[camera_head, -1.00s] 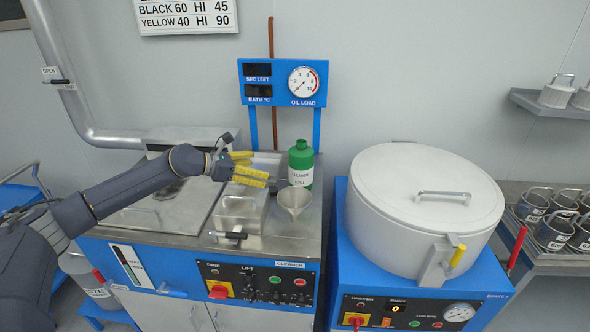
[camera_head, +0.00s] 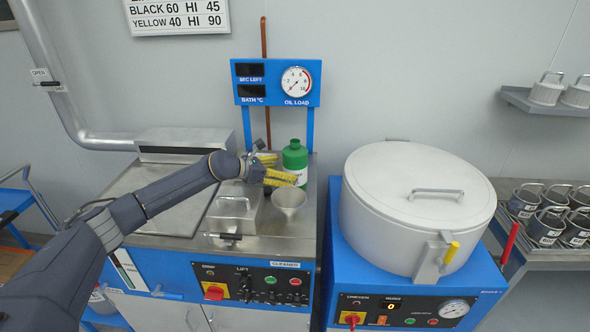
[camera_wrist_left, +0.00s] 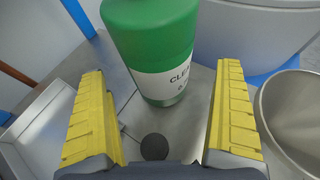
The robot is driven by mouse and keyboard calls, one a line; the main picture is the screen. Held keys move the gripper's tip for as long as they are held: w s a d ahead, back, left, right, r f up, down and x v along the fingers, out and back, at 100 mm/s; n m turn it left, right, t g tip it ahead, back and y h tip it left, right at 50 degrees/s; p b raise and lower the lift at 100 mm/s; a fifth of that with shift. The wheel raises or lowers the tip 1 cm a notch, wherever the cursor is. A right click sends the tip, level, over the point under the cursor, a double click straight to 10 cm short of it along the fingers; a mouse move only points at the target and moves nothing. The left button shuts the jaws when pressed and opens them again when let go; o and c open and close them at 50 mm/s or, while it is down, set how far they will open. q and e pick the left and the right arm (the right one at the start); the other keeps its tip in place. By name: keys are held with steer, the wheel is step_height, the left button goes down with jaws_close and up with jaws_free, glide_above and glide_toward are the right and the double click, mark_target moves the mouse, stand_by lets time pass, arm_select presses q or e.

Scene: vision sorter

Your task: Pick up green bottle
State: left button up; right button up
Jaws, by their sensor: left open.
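The green bottle (camera_head: 295,157) with a white label stands upright at the back right of the cleaner's metal top. My left gripper (camera_head: 270,169) is in front of it and a little to its left, hiding part of its lower side. In the left wrist view the bottle (camera_wrist_left: 157,50) stands ahead, between the lines of the two yellow fingers. The left gripper (camera_wrist_left: 160,110) is open and empty, with a gap between its fingers and the bottle. The bottle's cap is out of the wrist view. My right gripper is not in view.
A metal funnel (camera_head: 289,199) stands just in front of the bottle, close to the right finger. A lidded metal box (camera_head: 235,208) is to the left. A large white lidded drum (camera_head: 370,215) stands to the right. The gauge panel (camera_head: 277,82) rises behind.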

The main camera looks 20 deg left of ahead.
arm_select(q)
steer(key=shift+x, duration=2.45)
steer(key=shift+a, duration=0.1)
steer(key=c, duration=1.5)
steer(key=shift+w+r, duration=0.1)
steer(key=shift+c, duration=0.6)
steer(key=shift+r, duration=0.2)
step_height(320, 180, up, 19)
glide_above(295, 141)
steer(key=shift+r, duration=0.1)
steer(key=shift+r, duration=0.2)
